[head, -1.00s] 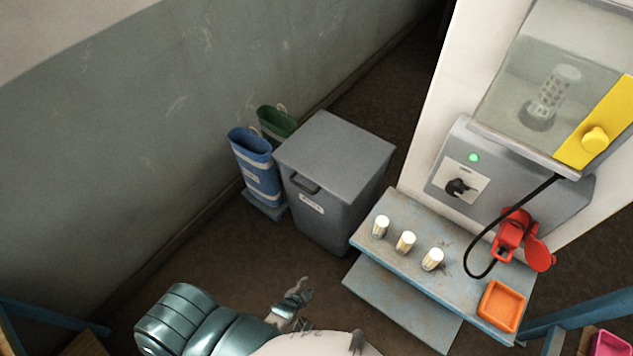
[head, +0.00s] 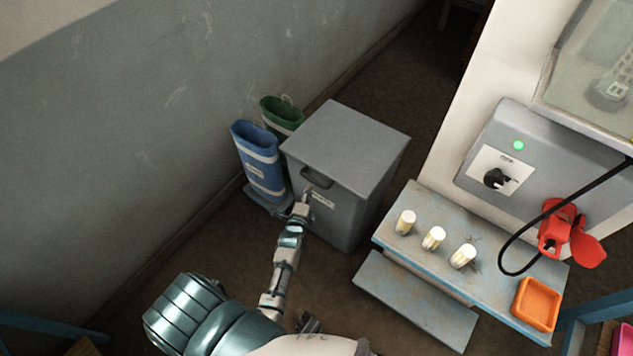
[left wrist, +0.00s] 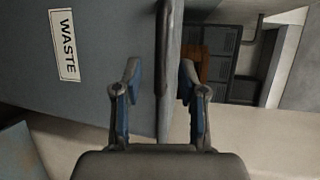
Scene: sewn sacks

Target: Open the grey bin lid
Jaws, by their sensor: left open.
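The grey bin (head: 335,215) stands on the floor with its flat lid (head: 350,140) shut. A dark handle (head: 316,178) sits at the front edge of the lid. A white label on the front reads WASTE in the left wrist view (left wrist: 65,45). My left gripper (head: 305,198) is at the bin's front, just below the handle. In the left wrist view its fingers (left wrist: 158,80) are open, on either side of a dark bar (left wrist: 170,50) that looks like the handle; I cannot tell if they touch it.
Blue (head: 260,170) and green (head: 281,116) containers stand left of the bin by the wall. Floor in front of the bin is clear.

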